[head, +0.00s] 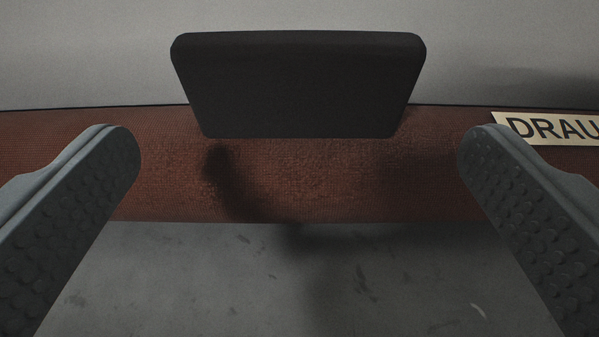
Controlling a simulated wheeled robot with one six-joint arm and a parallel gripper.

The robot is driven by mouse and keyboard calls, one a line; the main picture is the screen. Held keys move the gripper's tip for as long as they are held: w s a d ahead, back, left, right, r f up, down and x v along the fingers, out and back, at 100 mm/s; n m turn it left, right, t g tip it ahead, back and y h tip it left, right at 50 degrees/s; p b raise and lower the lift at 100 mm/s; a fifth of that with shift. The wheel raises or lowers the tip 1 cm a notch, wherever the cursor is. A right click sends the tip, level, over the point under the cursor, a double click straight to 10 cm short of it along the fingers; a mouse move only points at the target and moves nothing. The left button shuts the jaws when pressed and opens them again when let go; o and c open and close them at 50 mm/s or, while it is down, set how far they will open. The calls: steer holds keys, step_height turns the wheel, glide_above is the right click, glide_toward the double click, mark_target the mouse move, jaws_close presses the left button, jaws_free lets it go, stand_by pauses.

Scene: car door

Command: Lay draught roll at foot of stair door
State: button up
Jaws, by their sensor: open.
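The draught roll (300,190) is a long reddish-brown woven roll. It runs across the whole width of the head view, and both its ends are out of frame. A black block-like handle or tab (298,85) stands at its middle, wider at the top. A cream label reading "DRAU" (550,128) is on the roll at the right, cut off by the frame. My gripper (299,150) is open and empty. Its two grey studded fingers are wide apart, one on each side of the black tab and not touching it. The stair door cannot be made out for certain.
A plain pale grey surface (90,55) lies behind the roll. A grey scuffed floor (330,280) lies in front of it and looks clear. Dark shadows fall across the roll and the floor.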

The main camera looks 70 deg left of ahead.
steer(key=shift+v, duration=1.7)
